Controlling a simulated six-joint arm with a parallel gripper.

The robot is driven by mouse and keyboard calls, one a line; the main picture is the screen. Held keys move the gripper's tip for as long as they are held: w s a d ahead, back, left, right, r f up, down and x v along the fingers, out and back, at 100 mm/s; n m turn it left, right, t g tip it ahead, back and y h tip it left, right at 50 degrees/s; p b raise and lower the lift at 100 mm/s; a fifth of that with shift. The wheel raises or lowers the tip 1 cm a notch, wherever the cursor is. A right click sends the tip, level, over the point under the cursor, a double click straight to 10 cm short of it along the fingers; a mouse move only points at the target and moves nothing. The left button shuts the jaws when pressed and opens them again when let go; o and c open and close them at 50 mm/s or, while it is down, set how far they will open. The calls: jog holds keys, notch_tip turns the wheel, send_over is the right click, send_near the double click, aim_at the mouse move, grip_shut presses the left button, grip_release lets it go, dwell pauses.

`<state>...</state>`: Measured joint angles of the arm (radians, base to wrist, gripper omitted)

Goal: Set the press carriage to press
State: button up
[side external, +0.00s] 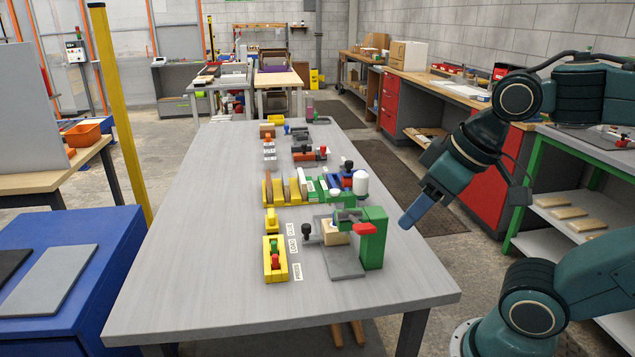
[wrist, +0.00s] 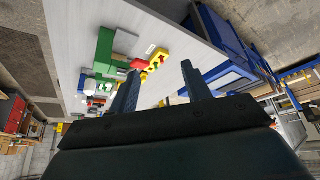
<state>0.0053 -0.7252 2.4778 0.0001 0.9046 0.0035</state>
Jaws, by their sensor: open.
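The press on the grey table has a green upright frame (side external: 373,238) with a red lever (side external: 364,228) and a grey base plate (side external: 346,264). Its frame also shows in the wrist view (wrist: 105,46). A pale block (side external: 335,235) sits under the green arm on what looks like the carriage. A black knob (side external: 306,229) sticks out on its left, beside the upper of the small white labels (side external: 292,245); the lettering is too small to read surely. My gripper (side external: 405,222) is open and empty, above the table's right edge, right of the press. Its two fingers show apart in the wrist view (wrist: 160,76).
A yellow holder (side external: 275,270) with red and green parts stands left of the labels. Behind the press are a yellow rack (side external: 268,190), a white-topped cylinder (side external: 360,183) and more small fixtures. The table's front and left side (side external: 190,250) are clear.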

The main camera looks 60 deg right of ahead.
jog(key=w+d+r+m+g, duration=0.1)
jog(key=w+d+r+g, duration=0.15)
jog(key=w, duration=0.75)
jog(key=m+g, duration=0.3)
jog(key=m, duration=0.2)
send_over(306, 225)
notch_tip(306, 225, down, 15)
jog(key=shift+f, duration=0.15)
jog(key=shift+f, duration=6.85)
jog(key=shift+c, duration=0.5)
grip_shut()
